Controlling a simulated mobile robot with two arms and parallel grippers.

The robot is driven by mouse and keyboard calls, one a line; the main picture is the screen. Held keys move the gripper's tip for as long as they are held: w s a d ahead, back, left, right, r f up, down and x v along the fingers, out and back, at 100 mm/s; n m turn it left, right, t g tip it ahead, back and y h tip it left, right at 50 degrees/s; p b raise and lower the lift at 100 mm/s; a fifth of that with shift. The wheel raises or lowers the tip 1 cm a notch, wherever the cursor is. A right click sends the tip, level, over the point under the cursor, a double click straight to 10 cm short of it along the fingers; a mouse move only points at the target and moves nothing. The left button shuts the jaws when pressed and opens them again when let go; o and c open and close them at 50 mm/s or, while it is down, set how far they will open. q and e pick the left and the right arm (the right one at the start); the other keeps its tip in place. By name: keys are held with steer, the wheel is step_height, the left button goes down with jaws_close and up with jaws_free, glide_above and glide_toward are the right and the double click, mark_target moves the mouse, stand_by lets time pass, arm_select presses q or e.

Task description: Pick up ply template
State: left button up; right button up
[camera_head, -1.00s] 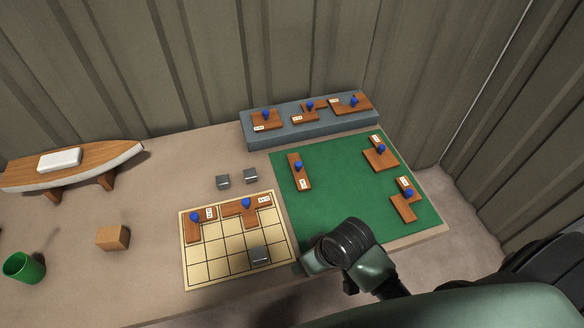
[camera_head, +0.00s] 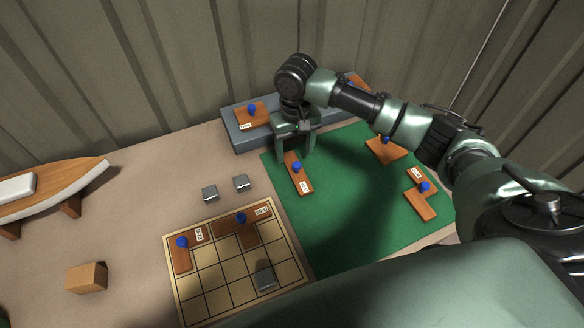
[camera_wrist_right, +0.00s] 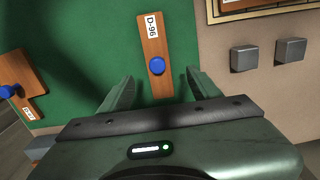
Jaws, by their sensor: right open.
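A straight wooden ply template (camera_head: 298,174) with a blue knob and a white label lies on the green mat (camera_head: 340,225). In the right wrist view the template (camera_wrist_right: 153,35) reads D-96, with its blue knob between and just ahead of the fingers. My right gripper (camera_head: 296,156) is open, pointing down over the far end of this template, with nothing between its fingers. It also shows in the right wrist view (camera_wrist_right: 160,92). Other templates lie on the mat: one at the right (camera_head: 420,205) and one partly behind my arm (camera_head: 386,151). My left gripper is out of view.
A gridded board (camera_head: 205,280) holds two templates and a metal block (camera_head: 264,280). Two metal blocks (camera_head: 209,193) sit behind it. A wooden cube (camera_head: 87,277) and boat model (camera_head: 60,185) are left.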

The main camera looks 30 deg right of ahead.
mark_target(296, 163)
step_height(296, 163, down, 2)
steer(key=shift+d+f, duration=0.1)
steer(key=shift+f, duration=0.15)
step_height(296, 163, down, 4)
steer(key=shift+d+f+p, duration=0.1)
steer(key=shift+f+p, duration=0.15)
steer(key=shift+p, duration=0.55)
steer(key=shift+f, duration=0.3)
steer(key=c, duration=1.2)
jaws_close()
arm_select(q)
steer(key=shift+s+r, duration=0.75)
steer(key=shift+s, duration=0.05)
arm_select(e)
steer(key=shift+r, duration=0.1)
